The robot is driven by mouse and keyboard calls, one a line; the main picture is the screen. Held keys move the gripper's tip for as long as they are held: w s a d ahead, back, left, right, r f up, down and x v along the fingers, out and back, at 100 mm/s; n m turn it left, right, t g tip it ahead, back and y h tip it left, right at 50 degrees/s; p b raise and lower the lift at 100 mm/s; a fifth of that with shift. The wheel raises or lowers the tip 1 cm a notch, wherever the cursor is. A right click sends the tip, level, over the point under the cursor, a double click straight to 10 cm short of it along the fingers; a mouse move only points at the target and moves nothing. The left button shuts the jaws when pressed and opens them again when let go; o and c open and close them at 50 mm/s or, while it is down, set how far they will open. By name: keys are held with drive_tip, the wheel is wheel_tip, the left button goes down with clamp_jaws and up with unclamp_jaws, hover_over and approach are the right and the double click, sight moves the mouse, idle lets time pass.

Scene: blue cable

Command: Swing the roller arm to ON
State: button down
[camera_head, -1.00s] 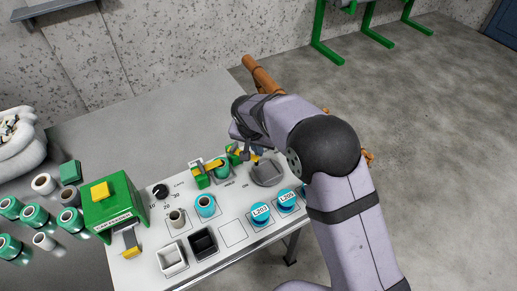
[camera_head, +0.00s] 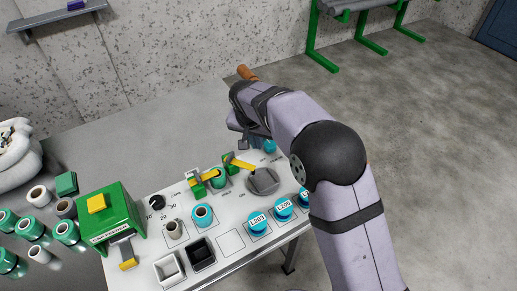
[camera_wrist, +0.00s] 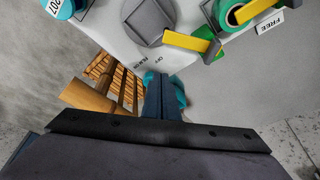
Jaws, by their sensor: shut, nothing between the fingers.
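A yellow bar with a green block at one end (camera_head: 240,163) lies beside the grey round dial (camera_head: 262,182) on the white panel. I take the bar to be the roller arm, but I see no label naming it. My gripper (camera_wrist: 161,78) is shut and empty, beyond the panel's edge in that view and apart from the bar. In the head view, my gripper (camera_head: 246,142) is partly hidden by my wrist.
A second yellow bar (camera_head: 207,175) crosses a teal spool. A FREE label (camera_wrist: 270,27) is near it. A teal-blue object (camera_wrist: 178,90) is partly behind my fingers. Blue caps (camera_head: 258,222) line the panel's front right. A wooden slatted item (camera_wrist: 105,85) lies beyond the panel.

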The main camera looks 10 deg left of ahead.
drive_tip(key=shift+v, duration=2)
drive_tip(key=s+d+r+g+p, duration=0.1)
drive_tip(key=s+d+r+p, duration=0.15)
drive_tip(key=d, duration=0.45)
drive_tip(key=s+d+r+p, duration=0.1)
drive_tip(key=s+d, duration=0.2)
drive_tip(key=d, duration=0.4)
drive_tip(key=s+d+r+g+p, duration=0.1)
drive_tip(key=s+d+p, duration=0.15)
drive_tip(key=d, duration=0.45)
drive_tip(key=s+d+g+p, duration=0.1)
drive_tip(key=s+d+p, duration=0.1)
drive_tip(key=s+d, duration=0.3)
drive_tip(key=s+d+p, duration=0.1)
drive_tip(key=s+d, duration=0.4)
drive_tip(key=s, duration=0.7)
drive_tip(key=shift+n+g+p, duration=0.4)
drive_tip(key=shift+f, duration=0.1)
